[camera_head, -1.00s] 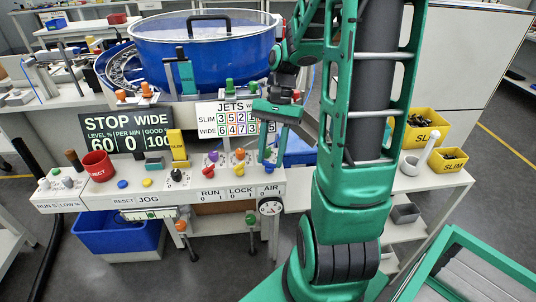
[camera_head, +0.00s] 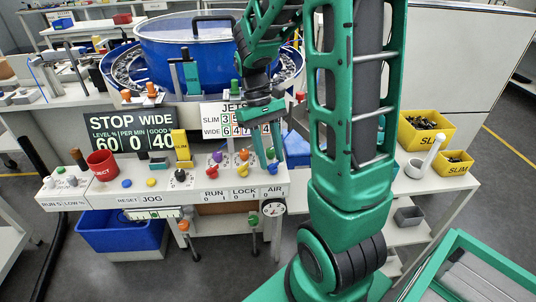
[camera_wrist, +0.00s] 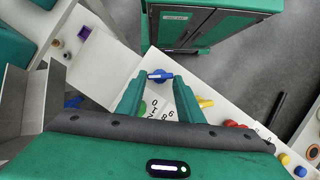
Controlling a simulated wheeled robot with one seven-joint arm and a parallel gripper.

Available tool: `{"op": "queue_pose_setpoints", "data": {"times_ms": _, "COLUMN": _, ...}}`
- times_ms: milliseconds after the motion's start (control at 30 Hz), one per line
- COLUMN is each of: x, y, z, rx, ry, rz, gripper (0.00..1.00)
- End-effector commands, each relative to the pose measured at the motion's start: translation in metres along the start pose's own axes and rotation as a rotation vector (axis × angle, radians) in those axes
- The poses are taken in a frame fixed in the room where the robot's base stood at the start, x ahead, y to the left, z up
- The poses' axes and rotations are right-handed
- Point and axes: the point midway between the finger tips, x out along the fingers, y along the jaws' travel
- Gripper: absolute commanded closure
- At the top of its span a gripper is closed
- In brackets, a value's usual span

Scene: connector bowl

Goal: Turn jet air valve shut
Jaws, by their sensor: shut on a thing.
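The jet air valve is a blue knob (camera_head: 271,167) at the right end of the sloping control panel, above the AIR label with its 0 and 1 marks. In the wrist view its blue handle (camera_wrist: 160,76) lies across the gap between my fingertips. My gripper (camera_head: 266,155) reaches down to it from above and is shut on the handle. In the wrist view the two green fingers of my gripper (camera_wrist: 160,83) stand on either side of it. I cannot tell exactly which mark the handle points to.
Yellow knobs (camera_head: 243,170) and red knobs (camera_head: 211,171) stand close to the left on the panel. A round gauge (camera_head: 272,208) is below the AIR label. The blue bowl (camera_head: 190,45) is behind, and yellow bins (camera_head: 424,130) are on the right table.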

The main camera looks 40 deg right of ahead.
Motion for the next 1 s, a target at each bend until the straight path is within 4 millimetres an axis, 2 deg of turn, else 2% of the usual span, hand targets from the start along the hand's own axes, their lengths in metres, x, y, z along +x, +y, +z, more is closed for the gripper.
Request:
{"op": "queue_pose_setpoints", "data": {"times_ms": 100, "x": -0.0003, "y": -0.0046, "z": -0.0005, "rx": -0.098, "ry": 0.0, "rz": 0.036, "gripper": 0.89}}
{"op": "queue_pose_setpoints", "data": {"times_ms": 400, "x": 0.0006, "y": -0.0053, "z": 0.0006, "rx": -0.251, "ry": -0.002, "rz": 0.1, "gripper": 0.89}}
{"op": "queue_pose_setpoints", "data": {"times_ms": 1000, "x": 0.0014, "y": -0.0043, "z": 0.002, "rx": -0.311, "ry": -0.005, "rz": 0.126, "gripper": 0.9}}
